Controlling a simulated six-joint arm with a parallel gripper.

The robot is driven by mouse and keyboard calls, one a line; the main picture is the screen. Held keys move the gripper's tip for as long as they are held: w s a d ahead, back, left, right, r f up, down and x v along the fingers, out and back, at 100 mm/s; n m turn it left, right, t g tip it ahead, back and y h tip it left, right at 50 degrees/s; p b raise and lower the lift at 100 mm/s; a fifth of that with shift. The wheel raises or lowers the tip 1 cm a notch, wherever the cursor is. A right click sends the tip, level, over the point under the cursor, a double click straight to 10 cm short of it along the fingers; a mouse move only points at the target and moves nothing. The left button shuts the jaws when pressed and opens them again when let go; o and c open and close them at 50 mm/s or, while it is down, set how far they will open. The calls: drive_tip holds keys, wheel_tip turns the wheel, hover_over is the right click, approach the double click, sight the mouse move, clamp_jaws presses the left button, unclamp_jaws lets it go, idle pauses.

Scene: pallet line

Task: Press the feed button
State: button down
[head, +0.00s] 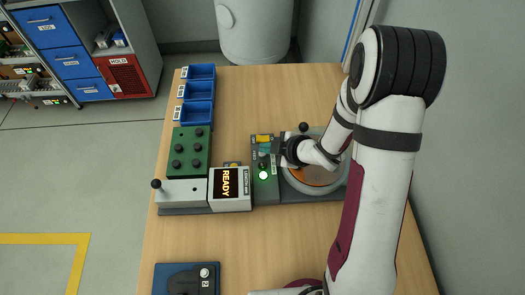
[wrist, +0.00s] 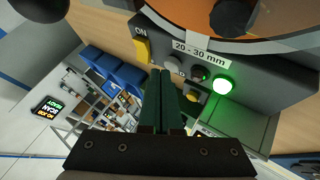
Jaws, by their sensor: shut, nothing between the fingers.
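The control panel (head: 265,193) stands mid-table, left of a round feeder. It carries a bright green lit button or lamp (wrist: 222,85), a small dark red one (wrist: 198,73) and a round grey button (wrist: 173,64) in the wrist view.
The round feeder (head: 318,188) with an orange disc lies under my arm. A READY display (head: 226,183), a green block with black knobs (head: 191,153) and blue bins (head: 197,102) stand to the left. The front middle of the table is bare.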

drive_tip(key=shift+r, duration=2.95)
